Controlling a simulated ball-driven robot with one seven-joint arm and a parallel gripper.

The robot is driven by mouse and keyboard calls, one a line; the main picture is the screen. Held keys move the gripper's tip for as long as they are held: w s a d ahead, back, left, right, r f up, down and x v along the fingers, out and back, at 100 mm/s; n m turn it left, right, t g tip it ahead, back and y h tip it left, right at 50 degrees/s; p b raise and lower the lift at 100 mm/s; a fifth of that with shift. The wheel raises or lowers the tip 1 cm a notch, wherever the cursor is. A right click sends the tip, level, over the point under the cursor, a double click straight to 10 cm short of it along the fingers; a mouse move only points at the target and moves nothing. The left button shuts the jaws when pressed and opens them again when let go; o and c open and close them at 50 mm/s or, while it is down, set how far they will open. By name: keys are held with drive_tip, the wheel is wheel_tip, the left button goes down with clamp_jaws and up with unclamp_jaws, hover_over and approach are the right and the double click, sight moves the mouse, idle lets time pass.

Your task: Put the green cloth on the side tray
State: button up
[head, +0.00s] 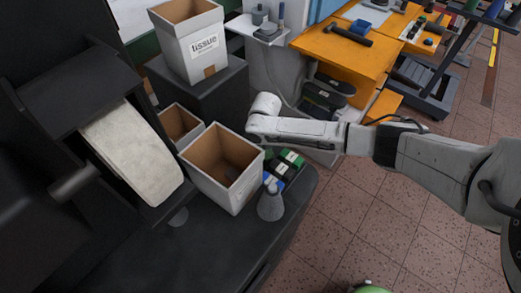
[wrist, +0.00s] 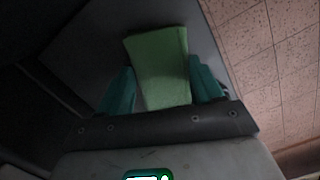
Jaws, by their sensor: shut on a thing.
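The green cloth (wrist: 160,52) shows in the wrist view as a flat pale-green piece between the two teal fingers of my gripper (wrist: 162,78). My gripper is shut on it, and the cloth sticks out past the fingertips. A dark grey surface lies behind the cloth; I cannot tell how far below it is. In the head view my arm reaches in from the right, and its gripper and the cloth are hidden. A small white tray-like shelf (head: 240,29) with grey items on it stands at the top middle; I cannot tell if it is the side tray.
An open white bin (head: 226,190) and a grey cone-shaped can (head: 270,205) stand on the dark bench (head: 225,245). A tissue box (head: 198,60) stands on a dark block behind. An orange workbench (head: 345,55) is farther back. Tiled floor (head: 375,200) lies open at right.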

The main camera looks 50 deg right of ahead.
drive_tip(key=c, duration=0.4)
drive_tip(key=shift+o, duration=0.2)
drive_tip(key=shift+r, duration=0.5)
wheel_tip(320, 180, up, 2)
drive_tip(key=shift+r, duration=0.25)
drive_tip(key=s+r, duration=0.2)
drive_tip(key=s+a+r, duration=0.1)
drive_tip(key=s+r, duration=0.1)
drive_tip(key=r, duration=0.1)
drive_tip(key=shift+s+a+p, duration=0.1)
drive_tip(key=shift+p, duration=0.2)
drive_tip(key=s+a+r, duration=0.3)
drive_tip(key=s+r, duration=0.1)
drive_tip(key=s, duration=0.5)
drive_tip(key=shift+r, duration=0.25)
